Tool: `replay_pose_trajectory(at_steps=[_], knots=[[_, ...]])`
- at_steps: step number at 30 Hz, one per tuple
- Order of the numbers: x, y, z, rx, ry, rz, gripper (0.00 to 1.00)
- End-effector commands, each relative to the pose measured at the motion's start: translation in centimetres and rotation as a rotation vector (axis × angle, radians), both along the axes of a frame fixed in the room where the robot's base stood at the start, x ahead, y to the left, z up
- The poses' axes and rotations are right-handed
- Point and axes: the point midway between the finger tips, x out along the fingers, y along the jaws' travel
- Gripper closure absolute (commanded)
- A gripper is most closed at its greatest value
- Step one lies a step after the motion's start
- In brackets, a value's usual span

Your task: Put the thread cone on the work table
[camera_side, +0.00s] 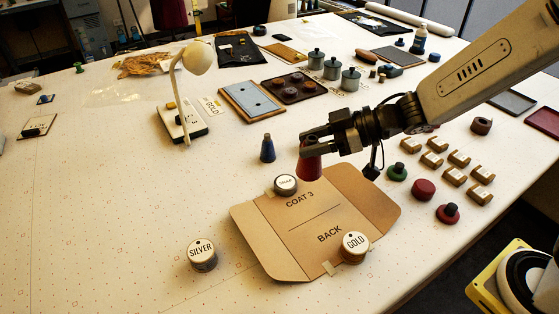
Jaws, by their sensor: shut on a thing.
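My gripper (318,141) is shut on a red thread cone (310,167) above the far edge of the brown card folder marked COAT 3 and BACK (270,226). The gripper hides the cone's upper part. I cannot tell exactly how high the cone is above the surface. A blue thread cone (267,149) stands upright on the work table (110,190), to the left of the gripper and apart from it. The table is pale with a fine dotted pattern.
Round tins marked SILVER (202,257) and GOLD (354,247), and a small lidded tin (286,184), stand near or on the folder. A white lamp (184,95) stands behind left. Several wooden blocks (454,177) and red discs (424,189) lie right. The left table is mostly clear.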

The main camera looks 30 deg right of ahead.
Motion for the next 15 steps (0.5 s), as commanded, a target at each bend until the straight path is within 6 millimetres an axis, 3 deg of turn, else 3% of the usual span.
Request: replay_pose_trajectory(at_steps=[3,15], knots=[[-1.2,3.2,0.0,0.0,-0.001,0.065,1.0],[-6.4,12.3,0.1,0.0,0.003,0.257,1.0]])
